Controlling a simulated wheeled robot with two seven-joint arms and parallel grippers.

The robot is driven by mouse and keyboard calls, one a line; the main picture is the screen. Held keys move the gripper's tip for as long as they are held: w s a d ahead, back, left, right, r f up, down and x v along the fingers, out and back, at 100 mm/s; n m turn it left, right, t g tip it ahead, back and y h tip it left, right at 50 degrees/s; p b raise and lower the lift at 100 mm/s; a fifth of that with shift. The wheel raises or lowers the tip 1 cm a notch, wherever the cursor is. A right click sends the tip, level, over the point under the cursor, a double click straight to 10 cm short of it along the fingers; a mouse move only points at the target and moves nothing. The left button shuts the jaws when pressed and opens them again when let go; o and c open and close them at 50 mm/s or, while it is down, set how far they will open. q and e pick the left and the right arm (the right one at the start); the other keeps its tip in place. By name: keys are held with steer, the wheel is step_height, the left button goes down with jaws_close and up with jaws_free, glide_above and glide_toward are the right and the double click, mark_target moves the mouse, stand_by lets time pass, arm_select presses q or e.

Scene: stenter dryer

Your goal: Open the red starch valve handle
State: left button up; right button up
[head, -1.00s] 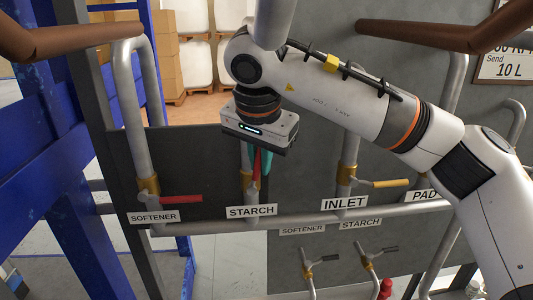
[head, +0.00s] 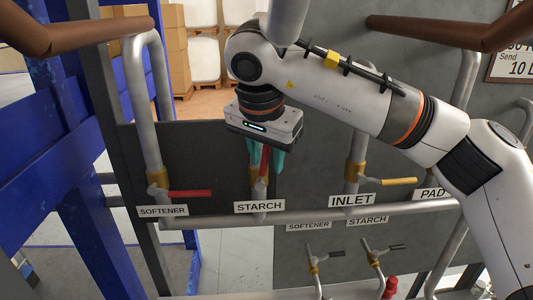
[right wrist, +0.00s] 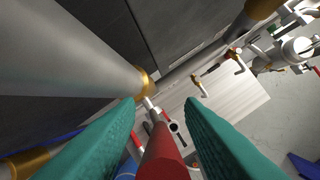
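The red starch valve handle (head: 264,164) points upward along its pipe, above the upper white STARCH label (head: 259,207). Its brass valve body (head: 256,180) shows beside it. My right gripper (head: 265,170) points down at the handle, its teal fingers on either side of it. In the right wrist view, the red handle (right wrist: 164,160) lies between the two spread fingertips (right wrist: 165,103), with gaps showing on both sides. The right gripper is open. Its body hides the handle's upper end in the head view. My left gripper is not in view.
A red softener handle (head: 190,194) lies level at the left, and a yellow inlet handle (head: 399,182) at the right. Two smaller dark-handled valves stand below. Grey pipes and a dark panel (head: 215,150) surround the valve. A blue frame (head: 80,190) is at the left.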

steer(key=shift+r, duration=0.15)
steer(key=shift+s+r, duration=0.1)
steer(key=shift+r, duration=0.2)
steer(key=b+v, duration=0.2)
steer(key=v, duration=0.9)
steer(key=shift+s, duration=0.1)
